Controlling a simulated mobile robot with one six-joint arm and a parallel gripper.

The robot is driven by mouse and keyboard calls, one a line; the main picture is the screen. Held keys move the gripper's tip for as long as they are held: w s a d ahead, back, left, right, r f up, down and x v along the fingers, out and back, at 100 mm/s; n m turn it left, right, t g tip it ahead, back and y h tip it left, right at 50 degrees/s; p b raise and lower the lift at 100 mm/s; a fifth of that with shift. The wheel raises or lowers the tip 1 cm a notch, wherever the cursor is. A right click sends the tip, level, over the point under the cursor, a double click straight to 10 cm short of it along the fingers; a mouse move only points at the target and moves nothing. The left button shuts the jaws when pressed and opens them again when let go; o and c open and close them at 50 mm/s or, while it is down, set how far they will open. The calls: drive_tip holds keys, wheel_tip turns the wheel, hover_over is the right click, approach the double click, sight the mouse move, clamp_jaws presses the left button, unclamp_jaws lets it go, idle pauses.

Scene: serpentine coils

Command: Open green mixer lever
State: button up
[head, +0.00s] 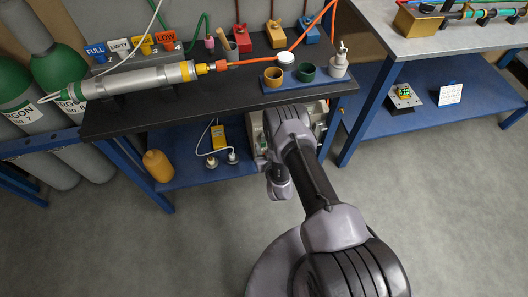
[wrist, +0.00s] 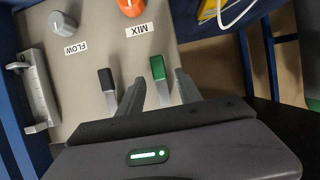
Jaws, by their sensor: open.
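The green mixer lever (wrist: 158,68) shows in the wrist view, a green handle on a metal stem on a beige panel. A black lever (wrist: 106,79) stands to its left. An orange knob (wrist: 130,6) sits near the MIX label (wrist: 139,30). My gripper (wrist: 160,82) is open, one finger on each side of the green lever in the picture, with the black lever outside the left finger. I cannot tell whether a finger touches it. In the head view my arm mostly hides the beige unit (head: 317,111) on the lower shelf, and the levers cannot be made out.
A grey knob (wrist: 62,23) near the FLOW label and a clear tube gauge (wrist: 39,95) are at the panel's left. The dark bench top (head: 130,122) lies above the unit. A yellow device (head: 218,137) with white cables stands to the left on the blue shelf (head: 187,172).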

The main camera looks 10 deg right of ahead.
drive_tip(key=shift+b+x, duration=0.3)
drive_tip(key=shift+x, duration=0.65)
drive_tip(key=shift+r, duration=0.1)
clamp_jaws()
drive_tip(key=shift+s, duration=0.1)
idle(0.5)
